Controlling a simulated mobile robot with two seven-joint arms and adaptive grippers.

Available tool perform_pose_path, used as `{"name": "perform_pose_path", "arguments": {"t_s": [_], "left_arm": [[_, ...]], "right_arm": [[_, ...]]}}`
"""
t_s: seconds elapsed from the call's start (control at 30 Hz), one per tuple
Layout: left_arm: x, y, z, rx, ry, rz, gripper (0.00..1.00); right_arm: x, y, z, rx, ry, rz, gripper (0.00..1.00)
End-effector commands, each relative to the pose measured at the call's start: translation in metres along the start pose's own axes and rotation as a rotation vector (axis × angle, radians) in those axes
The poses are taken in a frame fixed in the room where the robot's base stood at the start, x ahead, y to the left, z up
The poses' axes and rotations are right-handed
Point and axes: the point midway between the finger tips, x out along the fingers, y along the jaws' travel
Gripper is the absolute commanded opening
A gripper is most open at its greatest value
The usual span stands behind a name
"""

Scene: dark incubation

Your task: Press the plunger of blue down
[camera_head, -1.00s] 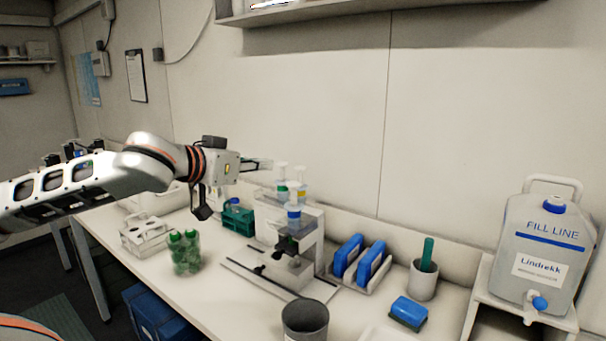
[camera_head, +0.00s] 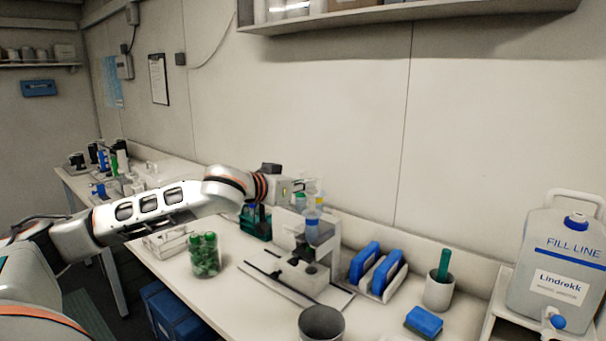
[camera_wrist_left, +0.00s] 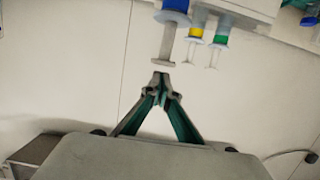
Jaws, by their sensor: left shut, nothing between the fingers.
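The blue syringe (camera_head: 312,226) stands upright in the white stand on the bench, with a yellow one (camera_head: 319,200) and a green one close behind it. In the left wrist view the blue collar (camera_wrist_left: 176,8) is at the top, and its pale plunger (camera_wrist_left: 167,45) with a flat end points at my fingertips. The yellow collar (camera_wrist_left: 196,30) and green collar (camera_wrist_left: 221,41) are to its right. My left gripper (camera_wrist_left: 160,78) is shut and empty, its tips very near the blue plunger's end; contact is unclear. In the head view the left gripper (camera_head: 299,186) is beside the plunger tops. My right gripper is out of view.
A jar with green caps (camera_head: 205,258) and a white rack (camera_head: 168,240) stand left of the stand. Blue plates in a holder (camera_head: 378,268), a cup with a green stick (camera_head: 439,290), a blue sponge (camera_head: 424,321) and a large jug (camera_head: 552,275) are right. A grey beaker (camera_head: 321,325) is in front.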

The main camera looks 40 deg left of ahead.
Motion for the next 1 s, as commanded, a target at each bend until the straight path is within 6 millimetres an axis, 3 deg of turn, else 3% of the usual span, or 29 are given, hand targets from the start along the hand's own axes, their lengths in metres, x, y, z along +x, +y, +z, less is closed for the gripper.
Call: {"name": "perform_pose_path", "arguments": {"t_s": [0.5,0.73,0.87,1.0], "left_arm": [[0.002,0.001,0.008,0.0,0.001,0.002,0.0],[0.009,0.001,0.036,-0.001,-0.002,0.002,0.0],[0.012,0.001,0.051,-0.001,-0.002,0.001,0.0],[0.012,0.001,0.05,-0.001,0.0,0.001,0.0]], "right_arm": [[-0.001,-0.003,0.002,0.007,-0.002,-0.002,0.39],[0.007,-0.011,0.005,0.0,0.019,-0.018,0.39],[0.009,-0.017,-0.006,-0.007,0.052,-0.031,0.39],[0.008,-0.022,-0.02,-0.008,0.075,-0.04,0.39]]}}
